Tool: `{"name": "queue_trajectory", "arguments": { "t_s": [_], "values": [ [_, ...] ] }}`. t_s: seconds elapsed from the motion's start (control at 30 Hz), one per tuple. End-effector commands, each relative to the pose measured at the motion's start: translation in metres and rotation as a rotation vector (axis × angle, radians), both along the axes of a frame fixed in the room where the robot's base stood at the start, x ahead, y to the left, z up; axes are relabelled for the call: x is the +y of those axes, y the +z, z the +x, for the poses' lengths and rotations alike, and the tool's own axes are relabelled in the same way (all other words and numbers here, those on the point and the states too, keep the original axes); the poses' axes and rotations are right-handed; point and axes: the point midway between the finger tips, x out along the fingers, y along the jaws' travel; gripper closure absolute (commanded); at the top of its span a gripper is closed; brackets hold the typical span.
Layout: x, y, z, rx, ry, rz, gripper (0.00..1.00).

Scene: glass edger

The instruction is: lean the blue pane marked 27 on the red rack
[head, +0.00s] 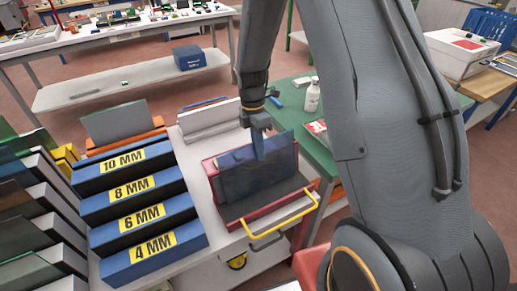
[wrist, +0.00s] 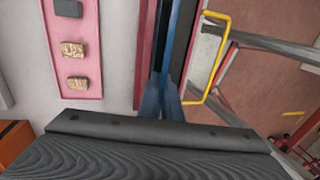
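The blue pane (head: 240,182) stands at a backward tilt in the red rack (head: 213,190), its lower edge at the rack's dark base. I cannot read a 27 on it. My gripper (head: 258,152) is at the pane's top edge, one finger in front of its face. In the wrist view, the fingers (wrist: 163,98) appear closed on the pane's edge, and the blue pane (wrist: 173,45) shows as a thin strip running up from them. The red rack (wrist: 145,45) lies on both sides of this strip. Whether the pane rests against the rack's back is unclear.
A yellow handle (head: 281,216) juts out at the rack's front. Blue blocks (head: 150,255) labelled 4 to 10 MM stand left of it, beside upright glass panes (head: 30,270). A green table (head: 297,95) holds a white bottle (head: 312,97) behind. A pink tray (wrist: 75,30) shows in the wrist view.

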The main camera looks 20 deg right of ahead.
Motion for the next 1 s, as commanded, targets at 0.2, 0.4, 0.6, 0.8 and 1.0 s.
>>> {"name": "queue_trajectory", "arguments": {
  "t_s": [0.2,0.4,0.6,0.8,1.0],
  "values": [
    [0.0,0.0005,0.0004,-0.001,0.0,0.0,1.0],
    [0.0,0.0005,0.0003,-0.001,0.0,0.0,1.0],
    [0.0,0.0002,0.0004,-0.001,0.0,0.0,1.0],
    [0.0,-0.0019,0.0003,0.0,0.0,0.0,1.0],
    [0.0,-0.0039,0.0003,0.0,0.0,0.0,0.92]
  ]
}}
